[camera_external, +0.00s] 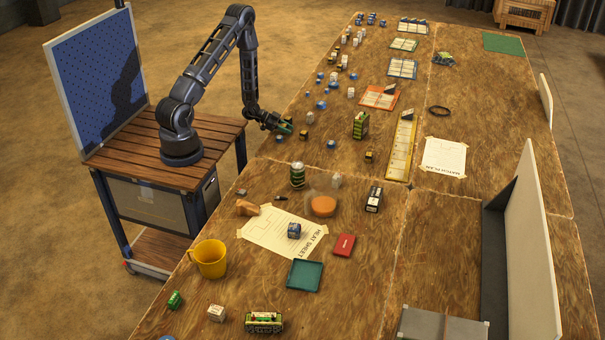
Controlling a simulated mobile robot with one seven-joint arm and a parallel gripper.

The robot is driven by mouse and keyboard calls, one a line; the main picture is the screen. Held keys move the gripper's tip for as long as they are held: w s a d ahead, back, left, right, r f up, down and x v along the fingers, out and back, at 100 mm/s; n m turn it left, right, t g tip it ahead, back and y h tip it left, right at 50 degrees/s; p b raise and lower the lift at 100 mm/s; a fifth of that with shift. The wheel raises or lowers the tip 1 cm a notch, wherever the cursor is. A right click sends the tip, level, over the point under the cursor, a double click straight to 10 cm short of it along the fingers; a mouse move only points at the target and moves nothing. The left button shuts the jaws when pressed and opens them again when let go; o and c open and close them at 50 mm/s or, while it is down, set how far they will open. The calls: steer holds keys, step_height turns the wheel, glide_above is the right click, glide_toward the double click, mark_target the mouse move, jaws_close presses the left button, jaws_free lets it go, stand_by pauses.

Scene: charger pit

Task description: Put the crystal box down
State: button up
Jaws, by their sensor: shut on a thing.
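My gripper (281,124) is at the left edge of the long wooden table, low over its top. It is shut on a small greenish thing (287,127), which I take to be the crystal box. It is small in the picture and partly covered by the fingers. I cannot tell whether it touches the table (262,163).
Small blue and white pieces stand close around my gripper, including a blue piece (331,144). A yellow mug (210,259) stands at the near left. Bare wood lies just below the gripper.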

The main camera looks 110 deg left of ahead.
steer(key=shift+f, duration=0.1)
steer(key=o, duration=1)
steer(key=shift+o, duration=0.2)
steer(key=v, duration=1)
steer(key=shift+s+a+r, duration=0.3)
steer(key=shift+r, duration=0.05)
